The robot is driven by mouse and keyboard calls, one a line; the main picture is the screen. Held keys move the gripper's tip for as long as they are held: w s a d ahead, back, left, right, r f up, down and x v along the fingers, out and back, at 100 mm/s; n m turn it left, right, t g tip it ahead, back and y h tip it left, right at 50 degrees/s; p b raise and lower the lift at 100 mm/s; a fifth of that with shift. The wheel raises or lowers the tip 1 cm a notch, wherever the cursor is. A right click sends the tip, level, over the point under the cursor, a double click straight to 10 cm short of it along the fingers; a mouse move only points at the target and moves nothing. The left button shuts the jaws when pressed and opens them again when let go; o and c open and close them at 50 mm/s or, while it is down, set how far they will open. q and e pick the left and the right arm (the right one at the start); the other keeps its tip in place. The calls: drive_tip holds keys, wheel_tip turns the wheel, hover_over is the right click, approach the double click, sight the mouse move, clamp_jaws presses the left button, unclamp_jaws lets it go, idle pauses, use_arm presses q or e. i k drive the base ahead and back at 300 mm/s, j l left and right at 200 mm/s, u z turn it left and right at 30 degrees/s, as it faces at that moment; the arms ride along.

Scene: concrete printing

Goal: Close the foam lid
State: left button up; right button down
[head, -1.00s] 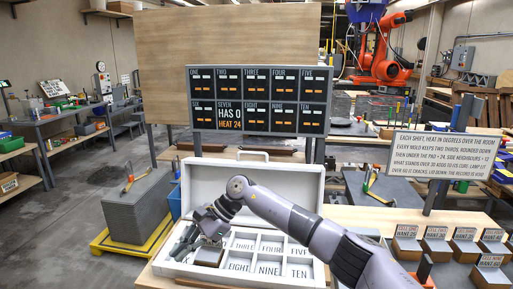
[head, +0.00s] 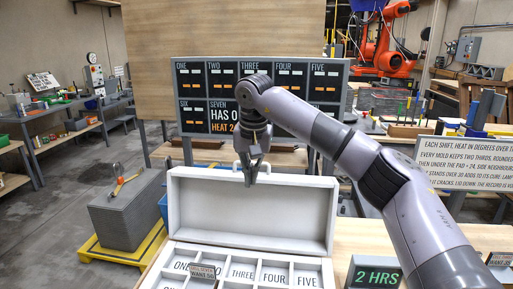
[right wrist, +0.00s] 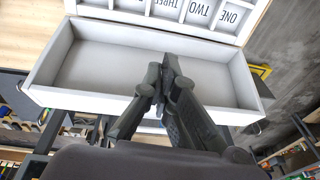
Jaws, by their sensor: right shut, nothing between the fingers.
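The white case (head: 165,252) stands on the wooden table with its foam lid (head: 248,213) open and upright at the back; the lid's inside is a shallow grey recess. A handle (head: 237,169) sits on the lid's top edge, partly hidden by my gripper. My right gripper (head: 253,180) is shut and empty, pointing down at the lid's top edge. In the right wrist view the gripper (right wrist: 163,68) overlaps the lid (right wrist: 100,64), with the labelled compartments beyond. I cannot tell whether it touches the lid. My left gripper is not in view.
A "2 HRS" display (head: 376,276) stands right of the case. The numbered board (head: 193,116) stands behind the lid, and a text sign (head: 465,165) stands at right.

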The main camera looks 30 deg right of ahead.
sight(282, 213)
drive_tip(key=i+l, duration=0.6)
drive_tip(key=i, duration=0.15)
